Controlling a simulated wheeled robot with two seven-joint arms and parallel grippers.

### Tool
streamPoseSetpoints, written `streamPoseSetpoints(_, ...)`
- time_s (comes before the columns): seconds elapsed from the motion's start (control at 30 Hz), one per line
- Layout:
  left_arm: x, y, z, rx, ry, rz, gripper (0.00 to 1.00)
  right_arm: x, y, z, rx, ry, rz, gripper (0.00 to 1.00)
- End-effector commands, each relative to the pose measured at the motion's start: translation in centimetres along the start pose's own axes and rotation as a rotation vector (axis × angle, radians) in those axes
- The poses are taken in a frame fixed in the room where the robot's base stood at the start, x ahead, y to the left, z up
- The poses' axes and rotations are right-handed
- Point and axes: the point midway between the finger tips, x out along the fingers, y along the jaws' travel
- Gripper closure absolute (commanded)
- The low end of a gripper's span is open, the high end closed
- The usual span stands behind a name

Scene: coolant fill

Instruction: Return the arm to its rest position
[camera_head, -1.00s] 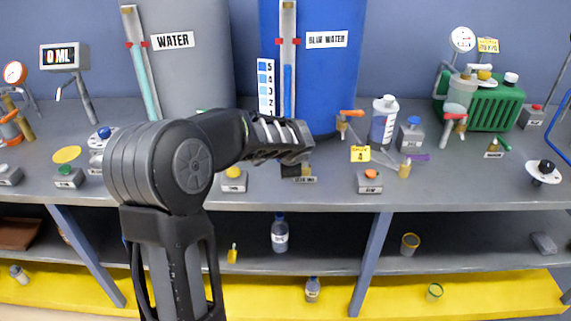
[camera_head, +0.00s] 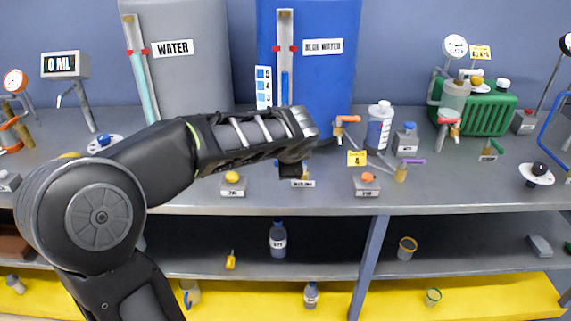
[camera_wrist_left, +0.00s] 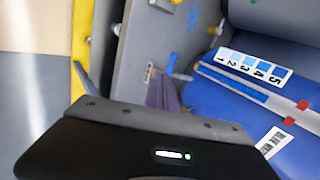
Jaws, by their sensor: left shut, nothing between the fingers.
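My left arm (camera_head: 160,165) comes in from the lower left of the head view. Its elbow is low at the left edge, and the forearm reaches right and a little up over the bench. The wrist end (camera_head: 295,130) is in front of the base of the blue tank. The fingers are hidden in the head view. In the left wrist view the dark body of my left gripper (camera_wrist_left: 150,140) fills the bottom, shut with nothing in it. My right gripper is in neither view.
A grey water tank (camera_head: 185,60) and blue water tank (camera_head: 335,75) stand behind. A green container (camera_head: 485,113) is at the right. Bottles stand on the shelves below.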

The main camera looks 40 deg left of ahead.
Motion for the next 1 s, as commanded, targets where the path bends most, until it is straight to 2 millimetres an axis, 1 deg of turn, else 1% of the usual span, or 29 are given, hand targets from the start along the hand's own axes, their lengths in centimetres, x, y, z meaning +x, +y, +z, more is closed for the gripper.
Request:
streamPoseSetpoints(0.47,0.1,-0.1,-0.2,-0.014,0.007,-0.003,1.0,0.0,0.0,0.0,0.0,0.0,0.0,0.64)
streamPoseSetpoints(0.57,0.0,-0.2,-1.6,-0.059,0.066,-0.009,1.0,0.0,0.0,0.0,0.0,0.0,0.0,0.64)
streamPoseSetpoints(0.67,0.0,1.1,-4.9,-0.155,0.192,0.021,1.0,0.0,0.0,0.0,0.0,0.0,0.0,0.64)
streamPoseSetpoints(0.7,0.1,2.2,-6.7,-0.193,0.247,0.047,1.0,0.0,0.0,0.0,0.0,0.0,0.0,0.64)
streamPoseSetpoints(0.77,0.6,4.6,-9.5,-0.251,0.32,0.105,1.0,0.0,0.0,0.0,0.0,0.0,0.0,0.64)
streamPoseSetpoints(0.8,1.0,6.7,-11.3,-0.294,0.364,0.154,1.0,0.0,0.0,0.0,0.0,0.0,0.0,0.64)
streamPoseSetpoints(0.87,1.9,10.4,-14.1,-0.368,0.418,0.241,1.0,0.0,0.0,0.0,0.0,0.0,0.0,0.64)
streamPoseSetpoints(0.9,2.6,13.3,-15.7,-0.422,0.443,0.305,1.0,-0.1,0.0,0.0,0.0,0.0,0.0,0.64)
streamPoseSetpoints(0.97,3.6,17.8,-17.7,-0.514,0.463,0.405,1.0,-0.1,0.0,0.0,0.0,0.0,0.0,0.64)
streamPoseSetpoints(1.0,4.3,21.0,-18.6,-0.578,0.462,0.472,1.0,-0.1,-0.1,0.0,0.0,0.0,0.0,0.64)
